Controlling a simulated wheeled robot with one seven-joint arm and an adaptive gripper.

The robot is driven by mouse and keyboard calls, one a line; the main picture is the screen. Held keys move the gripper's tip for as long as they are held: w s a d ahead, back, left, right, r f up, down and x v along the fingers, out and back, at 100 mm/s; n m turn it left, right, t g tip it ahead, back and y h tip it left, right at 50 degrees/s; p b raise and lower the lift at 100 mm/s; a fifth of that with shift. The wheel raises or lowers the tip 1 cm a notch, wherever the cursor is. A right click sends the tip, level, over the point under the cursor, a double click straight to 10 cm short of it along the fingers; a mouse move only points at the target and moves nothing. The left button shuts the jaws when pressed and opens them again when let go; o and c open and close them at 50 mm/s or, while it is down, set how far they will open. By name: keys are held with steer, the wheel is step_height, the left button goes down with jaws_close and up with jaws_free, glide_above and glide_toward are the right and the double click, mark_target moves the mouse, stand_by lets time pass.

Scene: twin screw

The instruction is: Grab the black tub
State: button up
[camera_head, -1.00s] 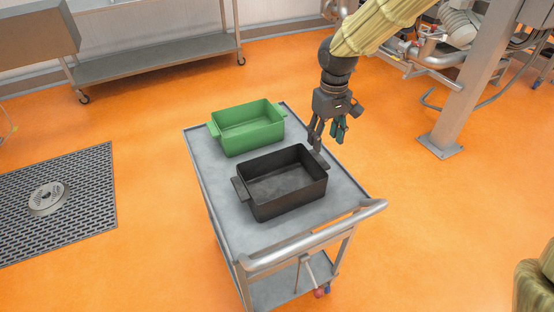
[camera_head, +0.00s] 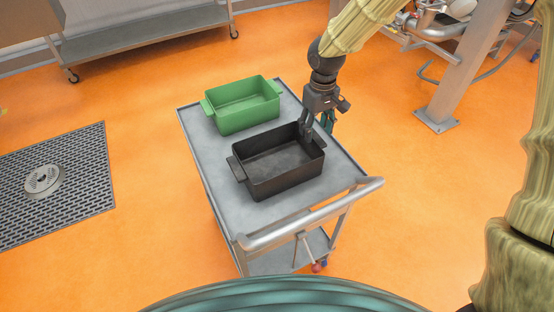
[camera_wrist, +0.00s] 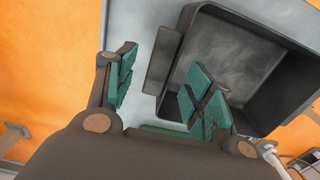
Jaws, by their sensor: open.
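The black tub (camera_head: 283,180) sits upright and empty on the grey top of a metal cart (camera_head: 212,190). It has a flat handle at each end. My gripper (camera_head: 316,131) is at its far right end, above the handle on that side, with fingers pointing down. In the wrist view the tub (camera_wrist: 262,115) lies to the right, and its handle (camera_wrist: 163,60) shows between the open fingers (camera_wrist: 160,88) but farther ahead. One finger pad group overlaps the tub's inside in this view. The fingers hold nothing. Whether they touch the tub, I cannot tell.
A green tub (camera_head: 243,106) stands behind the black one on the same cart, close to it. The cart has a raised rim and a push handle (camera_head: 310,213) at the near end. A steel post (camera_head: 455,80) stands on the orange floor at right.

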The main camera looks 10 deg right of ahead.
mark_target(315, 136)
steer(key=shift+s+f, duration=0.3)
steer(key=shift+s, duration=0.05)
steer(key=shift+w+f, duration=0.2)
steer(key=shift+f, duration=0.55)
steer(key=shift+w+f, duration=0.2)
steer(key=shift+f, duration=0.5)
steer(key=shift+s+r, duration=0.15)
steer(key=shift+s, duration=0.05)
steer(key=shift+w, duration=0.1)
steer(key=c, duration=0.5)
jaws_close()
